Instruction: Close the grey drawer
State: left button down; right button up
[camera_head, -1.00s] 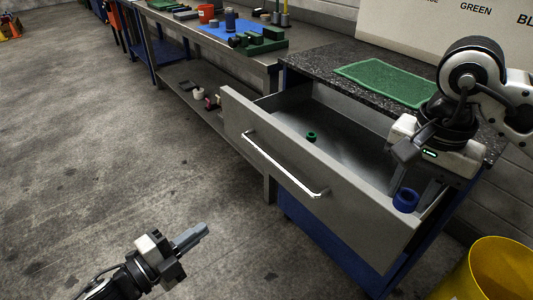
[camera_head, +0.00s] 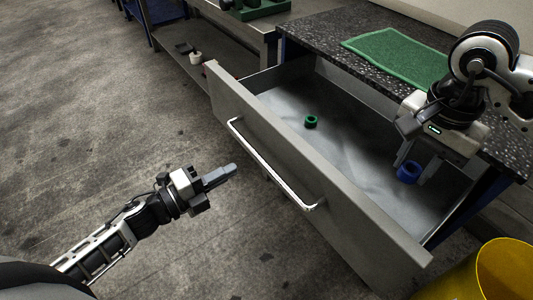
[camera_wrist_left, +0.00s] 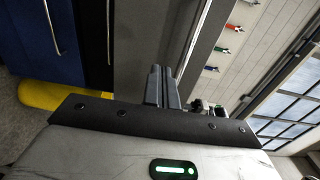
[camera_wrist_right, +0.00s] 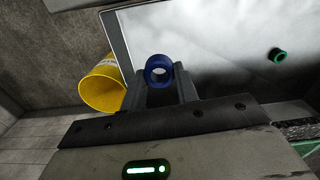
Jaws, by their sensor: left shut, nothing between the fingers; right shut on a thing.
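The grey drawer (camera_head: 350,217) stands pulled out below the speckled worktop in the head view, its long metal handle (camera_head: 268,165) on the front. My left gripper (camera_head: 234,169) is shut and empty, left of the handle and apart from it. Its closed fingers also show in the left wrist view (camera_wrist_left: 162,86). My right gripper (camera_head: 415,172) is inside the drawer's right end, shut on a blue ring (camera_head: 408,172). The ring sits between its fingers in the right wrist view (camera_wrist_right: 158,70). A green ring (camera_head: 311,122) lies on the drawer floor.
A green mat (camera_head: 395,58) lies on the speckled worktop (camera_head: 320,30) above the drawer. A yellow bin (camera_head: 505,272) stands at the lower right, close to the drawer's front corner. A metal bench (camera_head: 232,38) is behind on the left. Bare floor lies left of the drawer.

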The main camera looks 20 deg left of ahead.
aim_at(265, 151)
pick_arm(q)
jog(key=p+x, duration=0.1)
jog(key=x, duration=0.6)
jog(key=shift+w+d, duration=0.2)
jog(key=shift+w, duration=0.1)
jog(key=shift+w, duration=0.1)
